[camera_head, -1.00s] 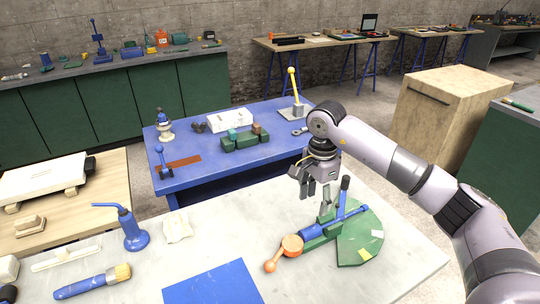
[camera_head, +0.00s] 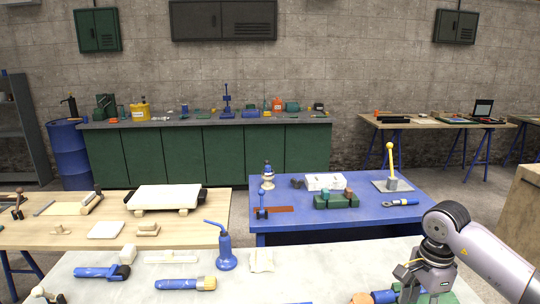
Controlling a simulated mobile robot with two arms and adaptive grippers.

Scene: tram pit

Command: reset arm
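My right arm comes in at the lower right of the head view, over the front light-topped table (camera_head: 330,271). That tool is mostly cut off by the frame edge and partly hidden by the gripper. The fingertips do not show clearly, so I cannot tell open from shut, or touching from apart. My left gripper is not in view.
Behind stands a blue table (camera_head: 350,222) with a yellow-handled lever (camera_head: 391,165). A wooden table (camera_head: 215,207) is at left, and a green cabinet (camera_head: 205,158) stands along the wall.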

